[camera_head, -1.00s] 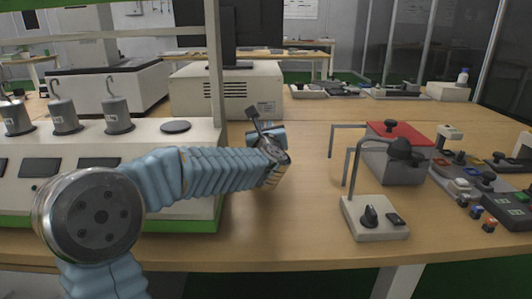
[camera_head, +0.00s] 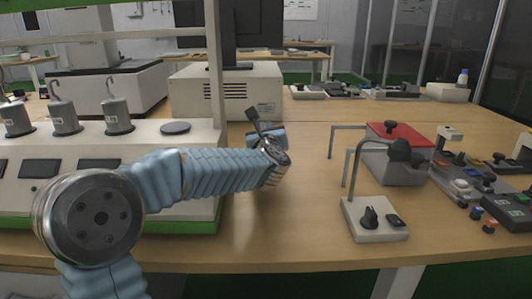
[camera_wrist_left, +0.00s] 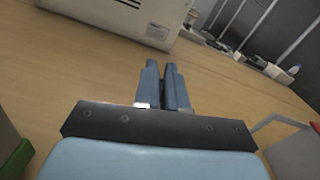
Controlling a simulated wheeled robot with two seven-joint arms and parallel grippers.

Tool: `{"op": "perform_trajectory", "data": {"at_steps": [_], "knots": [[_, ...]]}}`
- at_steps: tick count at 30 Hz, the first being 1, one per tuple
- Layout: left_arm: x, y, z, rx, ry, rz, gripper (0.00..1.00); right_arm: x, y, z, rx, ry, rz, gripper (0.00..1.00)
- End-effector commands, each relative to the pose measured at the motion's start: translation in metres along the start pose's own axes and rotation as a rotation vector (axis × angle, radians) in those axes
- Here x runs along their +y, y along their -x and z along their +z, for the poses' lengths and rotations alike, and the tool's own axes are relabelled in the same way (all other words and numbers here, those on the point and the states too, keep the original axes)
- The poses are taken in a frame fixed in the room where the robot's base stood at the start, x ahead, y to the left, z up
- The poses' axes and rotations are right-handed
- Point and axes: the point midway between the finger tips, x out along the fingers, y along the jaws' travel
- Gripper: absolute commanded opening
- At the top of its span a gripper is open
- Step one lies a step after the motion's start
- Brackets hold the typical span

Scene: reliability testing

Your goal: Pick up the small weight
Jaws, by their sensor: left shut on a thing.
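My left gripper (camera_head: 268,134) is out over the table, right of the green-and-white bench unit. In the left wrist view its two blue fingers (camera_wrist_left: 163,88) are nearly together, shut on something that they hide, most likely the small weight. I cannot make out the weight itself. Grey hooked weights stand on the unit: one at the left edge (camera_head: 16,118), one beside it (camera_head: 65,116), and one further right (camera_head: 117,115). The round dark pad (camera_head: 175,128) at the right end is empty. My right gripper is not in view.
The bench unit (camera_head: 205,185) stands left, with a white post (camera_head: 213,70). A beige box (camera_head: 228,88) is behind my gripper. A lamp-like stand (camera_head: 375,222) and a red-lidded grey box (camera_head: 395,160) are right. The table (camera_head: 290,215) is clear between them.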

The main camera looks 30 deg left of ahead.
Motion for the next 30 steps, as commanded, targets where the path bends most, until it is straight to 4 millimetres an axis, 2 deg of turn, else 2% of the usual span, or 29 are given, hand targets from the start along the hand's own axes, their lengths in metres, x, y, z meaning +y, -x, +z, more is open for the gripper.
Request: {"op": "perform_trajectory", "data": {"at_steps": [8,14,17,22,27,30], "knots": [[-0.001,0.000,0.007,-0.004,0.001,0.000,0.00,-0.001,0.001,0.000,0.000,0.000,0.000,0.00],[-0.006,0.000,0.033,-0.005,0.004,0.000,0.00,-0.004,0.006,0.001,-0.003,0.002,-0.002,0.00],[-0.006,0.015,0.052,-0.008,0.004,-0.001,0.00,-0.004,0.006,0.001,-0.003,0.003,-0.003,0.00],[-0.005,0.049,0.096,-0.008,0.005,-0.002,0.00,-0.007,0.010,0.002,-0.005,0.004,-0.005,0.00],[0.002,0.091,0.114,-0.005,0.003,-0.002,0.00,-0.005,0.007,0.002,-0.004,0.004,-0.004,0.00],[0.006,0.110,0.123,-0.004,0.002,-0.002,0.00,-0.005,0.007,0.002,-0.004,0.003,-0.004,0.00]]}}
